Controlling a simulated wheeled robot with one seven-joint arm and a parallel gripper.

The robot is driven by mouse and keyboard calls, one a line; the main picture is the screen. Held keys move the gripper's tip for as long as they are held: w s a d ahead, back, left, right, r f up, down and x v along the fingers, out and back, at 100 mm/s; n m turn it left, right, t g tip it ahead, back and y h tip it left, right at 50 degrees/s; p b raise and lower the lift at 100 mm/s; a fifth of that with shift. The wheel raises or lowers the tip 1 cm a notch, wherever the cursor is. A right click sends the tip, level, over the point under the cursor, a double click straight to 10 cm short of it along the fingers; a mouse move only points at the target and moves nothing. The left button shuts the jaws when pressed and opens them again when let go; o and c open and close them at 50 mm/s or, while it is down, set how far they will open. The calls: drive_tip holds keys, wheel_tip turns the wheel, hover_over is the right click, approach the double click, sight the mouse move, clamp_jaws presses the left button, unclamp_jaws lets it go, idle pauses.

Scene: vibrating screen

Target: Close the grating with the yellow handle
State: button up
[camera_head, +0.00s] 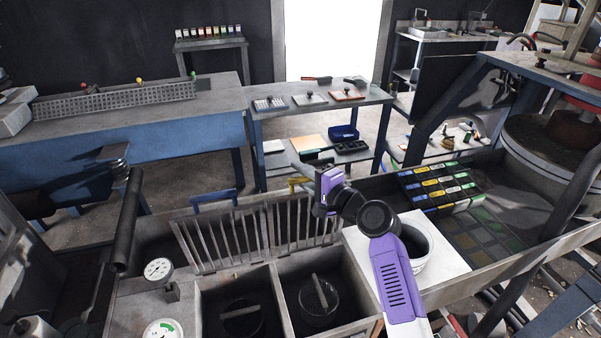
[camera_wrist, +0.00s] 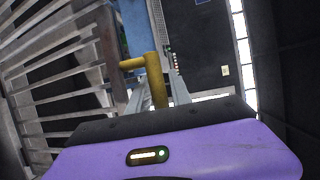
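The grating (camera_head: 290,222) with the yellow handle stands raised and tilted at the back of the open bins, bars visible. Its yellow handle (camera_head: 296,183) sits at its top edge, partly hidden by my gripper (camera_head: 308,172) in the head view. In the wrist view, the yellow handle (camera_wrist: 155,80) is a bent bar in front of my gripper (camera_wrist: 158,92). It appears between the two grey fingers, with some space beside it, so the fingers look open. The grating's bars (camera_wrist: 55,85) fill the left of the wrist view.
A second grating (camera_head: 205,245) with a blue handle (camera_head: 213,197) stands raised to the left. Bins (camera_head: 318,300) below are open, with dark round vessels inside. A white bucket (camera_head: 415,245) stands on a white block to the right. Gauges (camera_head: 158,268) are at the left.

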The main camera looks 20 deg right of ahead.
drive_tip(key=shift+w, duration=0.1)
clamp_jaws()
idle(1.4)
